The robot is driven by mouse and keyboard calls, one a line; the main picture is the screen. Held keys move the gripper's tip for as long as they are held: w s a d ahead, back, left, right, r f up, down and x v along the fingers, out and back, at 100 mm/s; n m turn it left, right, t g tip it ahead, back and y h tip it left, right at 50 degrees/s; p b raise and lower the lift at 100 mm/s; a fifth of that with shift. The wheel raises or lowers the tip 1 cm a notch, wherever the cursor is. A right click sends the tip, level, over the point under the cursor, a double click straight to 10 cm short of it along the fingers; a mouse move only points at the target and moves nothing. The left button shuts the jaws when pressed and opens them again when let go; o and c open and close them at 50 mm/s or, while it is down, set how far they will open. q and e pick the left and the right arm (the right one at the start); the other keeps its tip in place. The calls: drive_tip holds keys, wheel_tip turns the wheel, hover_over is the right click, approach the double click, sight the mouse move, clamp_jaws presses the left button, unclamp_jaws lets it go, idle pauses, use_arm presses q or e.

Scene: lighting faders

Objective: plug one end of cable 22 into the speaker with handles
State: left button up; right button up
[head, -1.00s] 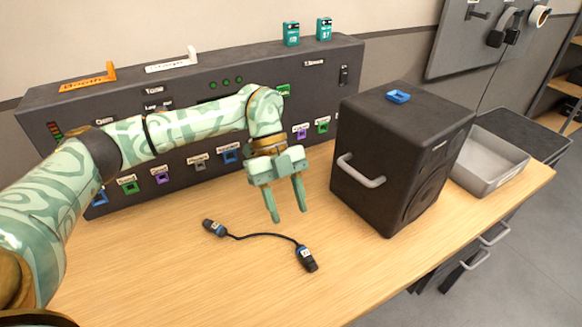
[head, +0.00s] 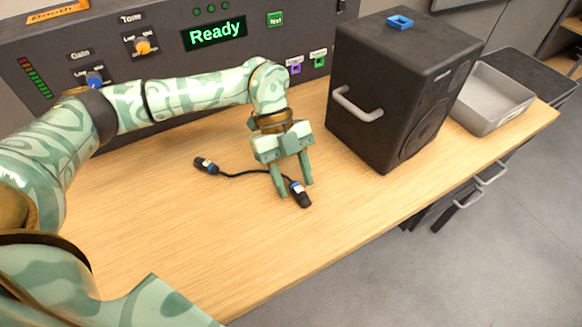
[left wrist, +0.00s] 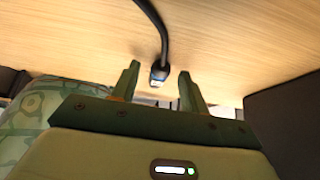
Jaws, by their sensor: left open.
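A short black cable (head: 240,174) with a blue-banded plug at each end lies on the wooden table in the head view. Its left plug (head: 206,166) lies free; its right plug (head: 300,195) is at my left gripper. The cable's label is too small to read. My left gripper (head: 294,188) is open, pointing down with its fingers by the right plug. The black speaker with handles (head: 376,128) stands right of the gripper, with a blue socket (head: 399,22) on top.
A dark panel (head: 235,75) with knobs, a "Ready" display and coloured sockets stands along the back. A grey tray (head: 490,124) sits right of the speaker. The table's front edge is close to the gripper. The table's left and front middle are clear.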

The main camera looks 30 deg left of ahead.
use_arm(q)
drive_tip(key=shift+c, duration=0.4)
